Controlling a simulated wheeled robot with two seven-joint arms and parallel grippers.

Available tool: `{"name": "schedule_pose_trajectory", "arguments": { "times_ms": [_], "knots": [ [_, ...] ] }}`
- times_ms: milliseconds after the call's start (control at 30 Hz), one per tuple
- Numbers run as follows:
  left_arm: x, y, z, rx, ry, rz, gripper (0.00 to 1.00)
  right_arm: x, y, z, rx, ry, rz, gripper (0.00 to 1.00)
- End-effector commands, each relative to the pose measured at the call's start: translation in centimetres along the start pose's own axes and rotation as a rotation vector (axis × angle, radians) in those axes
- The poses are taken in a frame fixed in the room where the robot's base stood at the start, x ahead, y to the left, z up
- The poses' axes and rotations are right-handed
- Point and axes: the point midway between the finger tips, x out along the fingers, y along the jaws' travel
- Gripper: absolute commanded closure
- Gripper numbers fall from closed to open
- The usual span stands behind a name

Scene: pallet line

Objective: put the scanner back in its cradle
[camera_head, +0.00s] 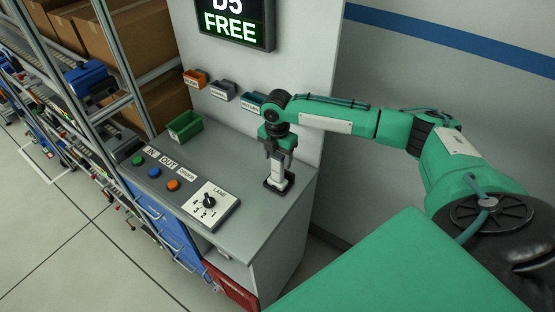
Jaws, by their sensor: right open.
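A pale upright object, seemingly the scanner (278,170), stands on the counter near its right edge. Its foot is in a small black cradle (286,186); how deeply it is seated is too small to tell. My right gripper (278,157) points down over the scanner's top, with its dark fingers open on either side of it. The gripper hides the upper end of the scanner. My left gripper is out of view.
The grey counter (240,160) carries a lane dial panel (211,206), several labelled buttons and a green bin (185,126). Small orange, grey and teal holders (223,91) hang on the back panel below a "D5 FREE" display (236,22). Shelves with cardboard boxes (125,40) stand left.

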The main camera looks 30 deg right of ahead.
Motion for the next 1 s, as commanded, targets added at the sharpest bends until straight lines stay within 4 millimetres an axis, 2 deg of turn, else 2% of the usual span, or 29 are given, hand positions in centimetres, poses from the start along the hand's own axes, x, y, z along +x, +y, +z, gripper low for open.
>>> {"name": "schedule_pose_trajectory", "arguments": {
  "times_ms": [200,500,700,1000],
  "knots": [
    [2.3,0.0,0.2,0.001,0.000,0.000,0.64,-4.0,0.1,0.0,0.000,-0.002,0.007,0.40],
    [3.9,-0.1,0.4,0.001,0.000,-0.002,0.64,-9.6,0.1,0.0,0.001,0.000,0.004,0.40],
    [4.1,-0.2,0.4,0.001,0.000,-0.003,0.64,-10.9,0.0,0.0,0.001,0.001,0.002,0.40],
    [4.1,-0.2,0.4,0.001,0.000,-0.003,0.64,-10.9,0.0,0.0,0.001,0.001,0.001,0.40]
  ]
}}
